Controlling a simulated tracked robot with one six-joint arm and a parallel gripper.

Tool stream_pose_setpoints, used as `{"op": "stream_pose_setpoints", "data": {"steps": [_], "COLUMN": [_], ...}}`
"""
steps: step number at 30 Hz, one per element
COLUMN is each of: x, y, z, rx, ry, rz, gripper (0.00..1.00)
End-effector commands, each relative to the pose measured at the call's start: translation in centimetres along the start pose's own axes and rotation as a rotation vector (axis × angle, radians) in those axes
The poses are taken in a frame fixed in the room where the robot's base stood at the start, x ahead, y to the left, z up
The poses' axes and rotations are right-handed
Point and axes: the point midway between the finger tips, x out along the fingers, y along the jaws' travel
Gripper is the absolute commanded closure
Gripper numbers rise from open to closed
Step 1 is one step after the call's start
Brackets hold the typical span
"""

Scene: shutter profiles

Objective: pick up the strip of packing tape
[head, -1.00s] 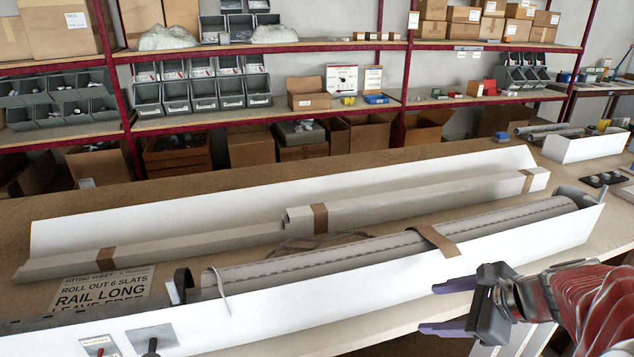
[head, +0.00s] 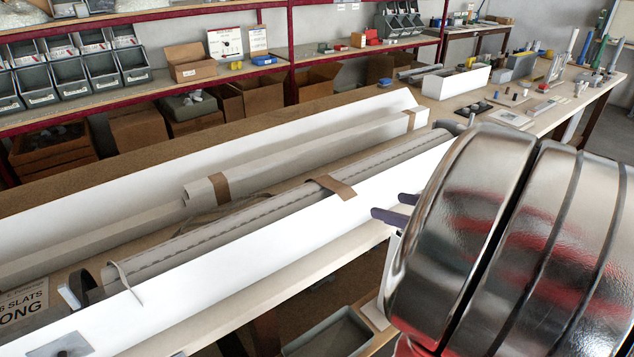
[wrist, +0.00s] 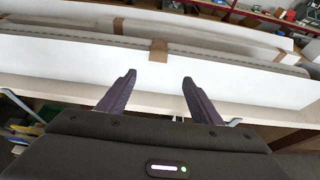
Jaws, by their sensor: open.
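The strip of packing tape is a short brown piece (head: 333,187) lying across the front wall of the long white box, its far end over the grey slatted roll. It also shows in the wrist view (wrist: 158,52), straight ahead between my fingertips and beyond them. My gripper (head: 390,206) is on the front side of the white wall, to the right of the tape and apart from it. In the wrist view its two dark purple fingers (wrist: 159,77) are spread with nothing between them. My arm hides most of the gripper in the head view.
The long white box (head: 400,172) holds the grey slatted roll (head: 260,217) and pale long profiles (head: 300,160) with brown bands around them. A grey bin (head: 330,335) stands below the bench's front edge. Shelves with boxes stand behind.

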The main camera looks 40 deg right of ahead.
Motion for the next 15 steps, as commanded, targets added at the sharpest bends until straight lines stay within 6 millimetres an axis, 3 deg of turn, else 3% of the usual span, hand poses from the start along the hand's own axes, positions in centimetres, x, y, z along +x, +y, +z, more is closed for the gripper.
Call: {"op": "stream_pose_setpoints", "data": {"steps": [15], "x": [5.2], "y": [0.1], "z": [0.0], "rx": [0.0], "ry": [0.001], "rz": [0.003], "gripper": [0.41]}}
